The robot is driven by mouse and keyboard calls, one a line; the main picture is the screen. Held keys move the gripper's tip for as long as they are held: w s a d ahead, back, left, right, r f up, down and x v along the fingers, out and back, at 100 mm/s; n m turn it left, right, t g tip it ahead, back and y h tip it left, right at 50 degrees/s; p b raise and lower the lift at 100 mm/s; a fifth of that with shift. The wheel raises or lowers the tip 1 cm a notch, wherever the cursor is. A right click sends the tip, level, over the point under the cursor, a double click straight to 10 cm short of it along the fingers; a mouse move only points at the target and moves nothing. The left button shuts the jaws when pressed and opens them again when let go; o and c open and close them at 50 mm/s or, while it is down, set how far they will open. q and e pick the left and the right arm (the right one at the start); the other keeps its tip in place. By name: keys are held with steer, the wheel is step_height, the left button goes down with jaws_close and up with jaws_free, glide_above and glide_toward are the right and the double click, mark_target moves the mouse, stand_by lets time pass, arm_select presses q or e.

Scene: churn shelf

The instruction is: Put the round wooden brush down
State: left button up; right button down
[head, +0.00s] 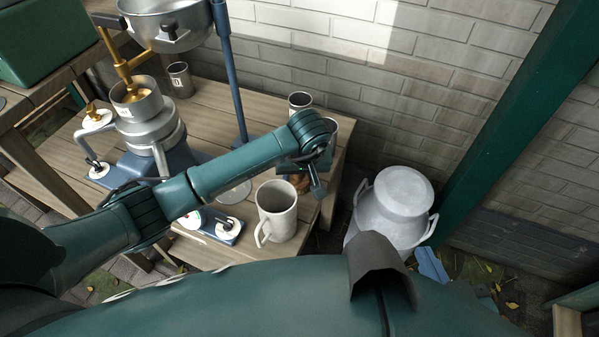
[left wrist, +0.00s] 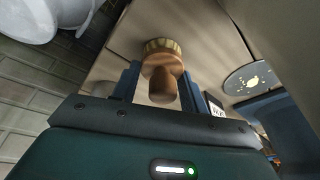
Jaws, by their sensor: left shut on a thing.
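The round wooden brush (left wrist: 164,84) is between the two blue fingers of my left gripper (left wrist: 164,88) in the left wrist view. Its knob handle points toward the camera, and its pale bristle ring faces the wooden bench (head: 222,103). My left gripper (head: 303,186) is shut on it. In the head view my arm reaches across the bench to its right end, and only a small brown part of the brush (head: 301,182) shows below the wrist. I cannot tell whether the bristles touch the wood. My right gripper is not in view.
A beige mug (head: 279,212) stands just left of the gripper. Metal cups (head: 299,101) stand behind it. A metal churn can (head: 392,212) stands right of the bench. A separator machine (head: 146,125) and a blue post (head: 232,80) are at left. A brick wall closes the back.

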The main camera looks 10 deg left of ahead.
arm_select(q)
steer(key=o, duration=0.5)
steer(key=shift+f, duration=0.15)
steer(key=o, duration=0.5)
